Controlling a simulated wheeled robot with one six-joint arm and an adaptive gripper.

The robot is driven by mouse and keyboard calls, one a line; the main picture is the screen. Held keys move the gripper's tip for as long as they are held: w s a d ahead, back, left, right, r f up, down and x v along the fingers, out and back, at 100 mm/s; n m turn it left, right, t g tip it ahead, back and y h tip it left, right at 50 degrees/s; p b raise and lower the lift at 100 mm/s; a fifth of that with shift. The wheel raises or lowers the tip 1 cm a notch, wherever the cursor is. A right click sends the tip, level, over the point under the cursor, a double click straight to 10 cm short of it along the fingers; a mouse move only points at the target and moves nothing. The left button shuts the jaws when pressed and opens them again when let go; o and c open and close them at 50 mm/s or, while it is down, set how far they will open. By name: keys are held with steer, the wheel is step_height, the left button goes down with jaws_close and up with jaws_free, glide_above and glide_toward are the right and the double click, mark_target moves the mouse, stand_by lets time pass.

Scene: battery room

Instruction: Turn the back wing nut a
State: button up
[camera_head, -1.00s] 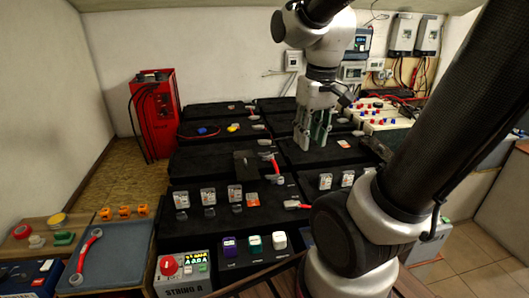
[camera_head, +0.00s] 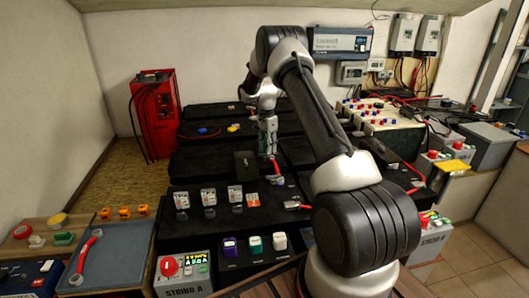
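My gripper (camera_head: 267,154) points down over the middle battery row, at the upper end of a short red cable link (camera_head: 275,168). I see it nearly edge-on, so I cannot tell whether its fingers are open or shut. The small grey fitting at the link's upper end is hidden behind the fingers, and I cannot tell whether they touch it. Another grey fitting (camera_head: 277,181) shows at the link's lower end. No wing nut is clear enough to make out by shape.
A dark upright block (camera_head: 245,163) stands just left of my gripper. A red cabinet (camera_head: 154,115) stands at the back left. A grey tray with a red-and-grey wrench (camera_head: 88,253) is at the front left.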

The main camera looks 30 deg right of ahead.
mark_target(266, 156)
steer(key=w+r+m, duration=0.2)
steer(key=w+r+m+t, duration=0.1)
steer(key=w, duration=0.1)
steer(key=shift+d+r, duration=0.25)
steer(key=shift+d, duration=0.05)
steer(key=shift+m, duration=1.2)
steer(key=shift+s+f, duration=0.1)
steer(key=shift+f, duration=0.1)
step_height(266, 156, down, 8)
steer(key=shift+r, duration=0.25)
steer(key=shift+c, duration=0.2)
jaws_close()
